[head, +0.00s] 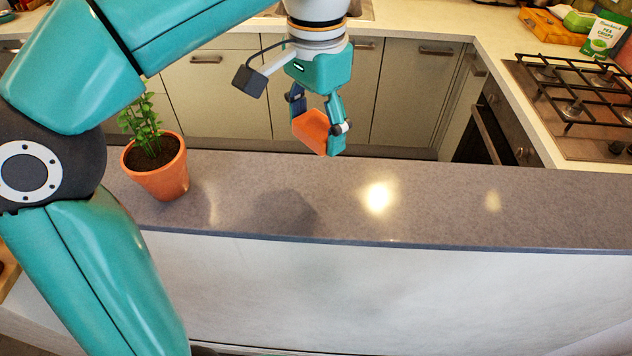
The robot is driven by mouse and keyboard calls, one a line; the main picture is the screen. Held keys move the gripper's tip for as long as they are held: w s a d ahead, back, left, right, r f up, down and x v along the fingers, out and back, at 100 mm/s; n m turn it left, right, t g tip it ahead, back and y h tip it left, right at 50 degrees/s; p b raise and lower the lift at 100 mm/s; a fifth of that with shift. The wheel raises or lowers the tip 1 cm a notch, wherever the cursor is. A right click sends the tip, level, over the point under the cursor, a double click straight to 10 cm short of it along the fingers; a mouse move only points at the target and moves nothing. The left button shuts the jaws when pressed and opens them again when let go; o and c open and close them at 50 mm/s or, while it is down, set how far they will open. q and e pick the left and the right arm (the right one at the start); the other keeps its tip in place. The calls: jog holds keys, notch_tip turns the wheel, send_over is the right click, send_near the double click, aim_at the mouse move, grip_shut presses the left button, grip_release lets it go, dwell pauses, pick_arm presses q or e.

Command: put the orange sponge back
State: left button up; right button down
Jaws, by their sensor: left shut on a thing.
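The orange sponge (311,130) is in the head view, a little above the middle, held tilted between the fingers of my left gripper (318,128). The gripper points down and is shut on the sponge. Both are in the air above the grey counter (420,205), near its far edge; a soft shadow falls on the counter below. The fingers hide part of the sponge. My right gripper is not in view.
A potted plant (160,178) in a terracotta pot stands at the counter's left, close to my left arm. The counter's middle and right are bare. A gas hob (575,100) is at the right; an orange tray (550,27) and a green-white packet (606,35) stand behind it.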

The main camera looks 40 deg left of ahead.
pick_arm(q)
send_over(316, 192)
notch_tip(316, 192, down, 6)
jog(key=shift+w+f, duration=0.15)
jog(key=shift+f+b, duration=0.4)
jog(key=shift+f, duration=2.15)
jog(key=shift+f, duration=0.1)
jog(key=o, duration=1.1)
notch_tip(316, 192, up, 12)
jog(key=shift+r+p, duration=0.15)
jog(key=shift+p, duration=0.6)
